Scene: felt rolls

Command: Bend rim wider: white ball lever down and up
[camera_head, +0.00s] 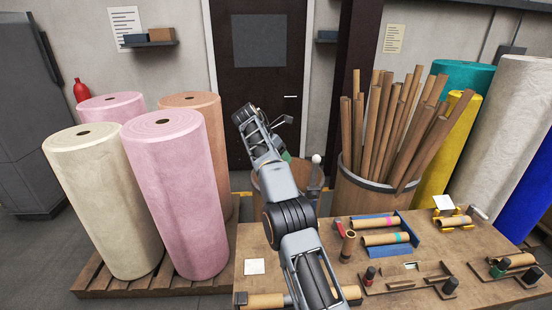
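The white ball (316,159) sits on top of a dark lever, just behind the far edge of the workbench. A brown round bin (264,190) with a rim stands around and behind my arm, left of the lever; my arm hides much of it. My arm reaches up from the bench's front across the middle of the view. My gripper (283,121) appears at its far end, above and left of the white ball and apart from it. The gripper is small here, and I cannot tell whether its fingers are open or shut.
The workbench (265,240) holds cardboard tubes, a blue cradle (405,228) and small wooden fixtures at the right. A tall bin (365,200) of brown tubes stands right of the lever. Pink and cream felt rolls (175,195) stand on a pallet at the left.

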